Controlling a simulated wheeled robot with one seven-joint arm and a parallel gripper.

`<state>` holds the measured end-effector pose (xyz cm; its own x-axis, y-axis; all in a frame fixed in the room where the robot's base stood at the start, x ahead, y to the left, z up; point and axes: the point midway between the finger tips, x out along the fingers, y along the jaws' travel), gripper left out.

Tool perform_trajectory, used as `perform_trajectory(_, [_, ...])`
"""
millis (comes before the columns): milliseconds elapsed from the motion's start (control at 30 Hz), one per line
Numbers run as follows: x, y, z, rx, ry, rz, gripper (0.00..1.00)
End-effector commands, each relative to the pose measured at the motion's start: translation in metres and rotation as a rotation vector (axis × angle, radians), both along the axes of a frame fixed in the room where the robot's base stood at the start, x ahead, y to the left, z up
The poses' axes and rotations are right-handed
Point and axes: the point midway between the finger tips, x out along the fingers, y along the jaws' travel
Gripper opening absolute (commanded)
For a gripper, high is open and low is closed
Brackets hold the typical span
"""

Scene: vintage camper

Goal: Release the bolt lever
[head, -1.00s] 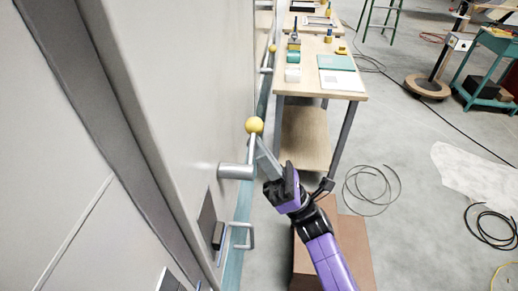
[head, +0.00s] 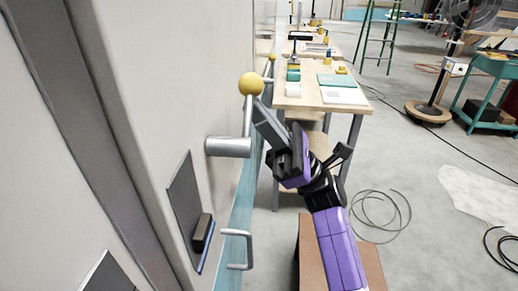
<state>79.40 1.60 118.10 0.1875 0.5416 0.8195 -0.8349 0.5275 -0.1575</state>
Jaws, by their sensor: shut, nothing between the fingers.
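The bolt lever (head: 247,117) is a thin metal rod with a yellow ball knob (head: 251,84), rising from a thick grey cylinder (head: 228,146) on the pale camper wall. The knob stands up and leans slightly right. My gripper (head: 261,105) is on the purple arm, just right of the rod and below the knob. Its long grey fingers are together and point up-left to the lever. They look very close to the rod. I cannot tell whether they touch it.
A second lever with a yellow knob (head: 271,58) is farther along the wall. A dark latch plate (head: 190,205) and a metal handle (head: 238,250) are below the near lever. A wooden workbench (head: 310,96) stands behind my gripper. A brown box (head: 312,240) is under my arm.

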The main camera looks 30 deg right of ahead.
Motion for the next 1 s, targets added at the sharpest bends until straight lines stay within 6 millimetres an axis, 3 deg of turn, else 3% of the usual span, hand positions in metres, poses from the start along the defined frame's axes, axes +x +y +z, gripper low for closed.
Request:
perform_trajectory(67, [-0.001,0.0,-0.005,-0.026,-0.045,-0.001,0.0])
perform_trajectory(1000, [-0.019,0.013,0.04,-0.357,-0.565,0.001,0.0])
